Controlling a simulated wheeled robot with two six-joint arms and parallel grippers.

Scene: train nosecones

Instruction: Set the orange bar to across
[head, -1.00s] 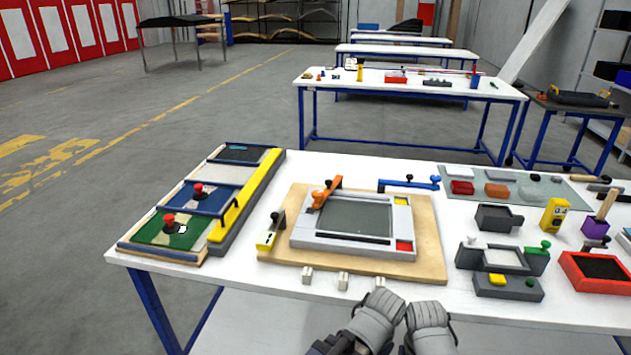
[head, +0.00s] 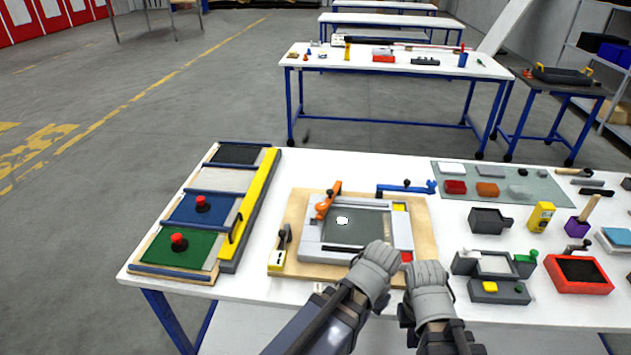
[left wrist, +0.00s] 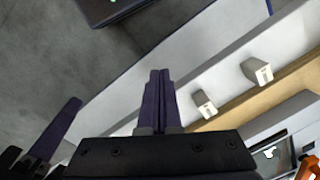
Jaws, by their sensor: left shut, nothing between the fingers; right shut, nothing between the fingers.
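The orange bar (head: 327,200) lies at the upper left corner of a grey frame (head: 312,236) on a wooden board. My left gripper (head: 376,257) is over the frame's near right part, apart from the bar. Its dark fingers (left wrist: 160,75) are shut and empty. My right gripper (head: 428,272) is beside it at the frame's near right corner, shut and empty.
A blue bar (head: 405,188) lies behind the frame. A yellow-and-black lever (head: 280,250) stands at its left. Left are coloured panels and a yellow rail (head: 249,206). Right are grey fixtures and a red tray (head: 578,275). Small white blocks line the board's near edge (left wrist: 204,104).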

